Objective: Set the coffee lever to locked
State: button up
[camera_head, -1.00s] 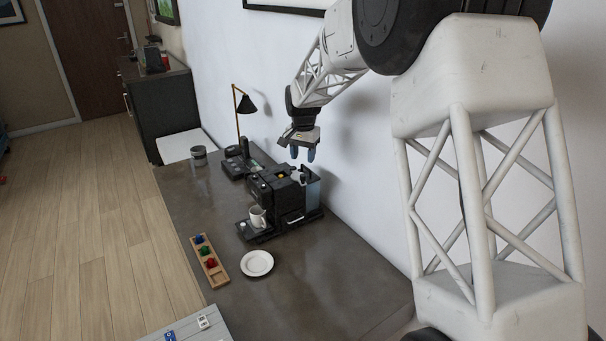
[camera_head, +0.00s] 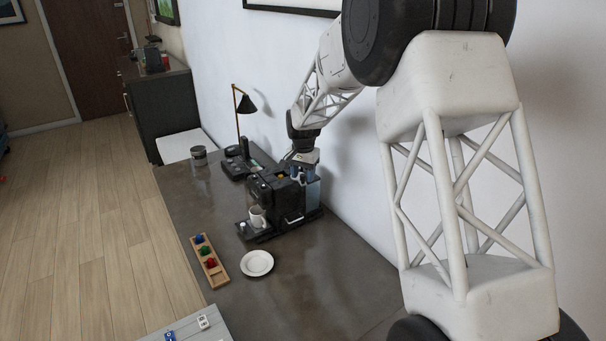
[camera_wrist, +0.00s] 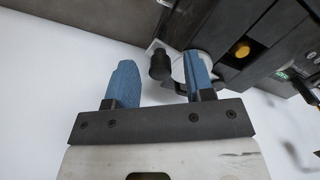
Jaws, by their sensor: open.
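The black coffee machine (camera_head: 280,199) stands on the dark counter near the wall, with a white mug (camera_head: 257,216) at its front. Its top shows in the wrist view (camera_wrist: 240,25), with a yellow button (camera_wrist: 241,49). A black lever with a round knob (camera_wrist: 160,65) sticks out beside a pale round part of the machine. My gripper (camera_head: 299,175) is low over the rear top of the machine. In the wrist view my gripper (camera_wrist: 160,82) has its blue fingers apart, and the knob lies between them, nearer the right finger. I cannot tell whether a finger touches it.
A black desk lamp (camera_head: 246,104) stands behind the machine, near a dark device (camera_head: 236,165) and a grey canister (camera_head: 199,156). A white plate (camera_head: 257,263) and a wooden tray (camera_head: 221,278) of coloured pieces lie in front. The wall is close behind the machine.

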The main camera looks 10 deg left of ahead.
grip_shut()
